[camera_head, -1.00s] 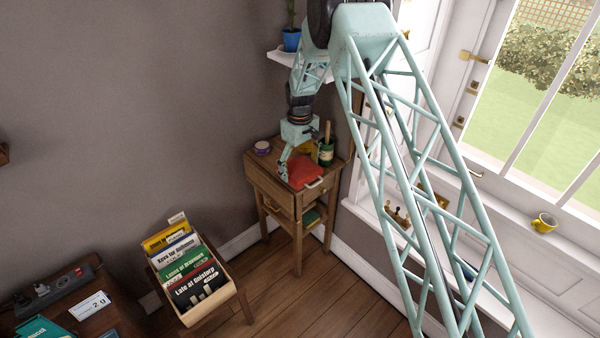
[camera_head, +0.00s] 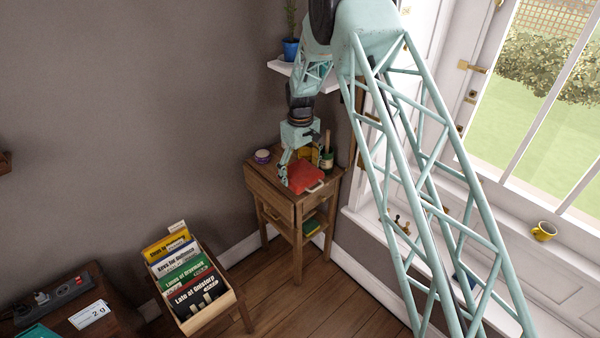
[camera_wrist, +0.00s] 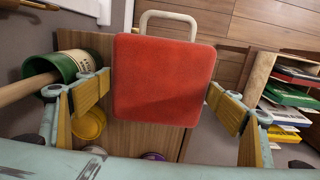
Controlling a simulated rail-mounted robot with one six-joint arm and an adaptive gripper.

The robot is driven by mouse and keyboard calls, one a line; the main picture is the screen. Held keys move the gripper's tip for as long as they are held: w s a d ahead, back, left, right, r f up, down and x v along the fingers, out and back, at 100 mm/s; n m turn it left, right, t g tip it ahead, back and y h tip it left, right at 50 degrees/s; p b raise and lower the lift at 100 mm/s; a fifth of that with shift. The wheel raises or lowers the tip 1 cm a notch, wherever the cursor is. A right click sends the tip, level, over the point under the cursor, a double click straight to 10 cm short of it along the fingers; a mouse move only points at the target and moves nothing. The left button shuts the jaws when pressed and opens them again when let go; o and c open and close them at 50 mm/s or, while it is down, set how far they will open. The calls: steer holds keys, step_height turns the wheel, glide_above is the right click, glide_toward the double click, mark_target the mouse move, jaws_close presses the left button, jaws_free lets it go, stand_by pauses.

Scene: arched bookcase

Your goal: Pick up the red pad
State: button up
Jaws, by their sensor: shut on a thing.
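The red pad (camera_head: 305,178) is a square red block with a cream handle, at the front of the small wooden side table (camera_head: 277,200). In the wrist view the pad (camera_wrist: 165,80) fills the middle, its handle at the top. My gripper (camera_wrist: 160,89) has one wood-faced finger at each side of the pad and is shut on it. In the head view my gripper (camera_head: 301,172) reaches down over the table around the pad. I cannot tell whether the pad touches the tabletop.
A yellow round thing (camera_wrist: 90,124) and a purple-lidded jar (camera_head: 262,156) are also on the table. A shelf with a plant pot (camera_head: 290,48) is above. A crate of records (camera_head: 193,285) stands front left.

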steer(key=s+d+r+p, duration=0.1)
steer(key=s+d, duration=0.1)
steer(key=s, duration=1.2)
steer(key=shift+s+d+r, duration=0.2)
steer(key=shift+s+d, duration=0.1)
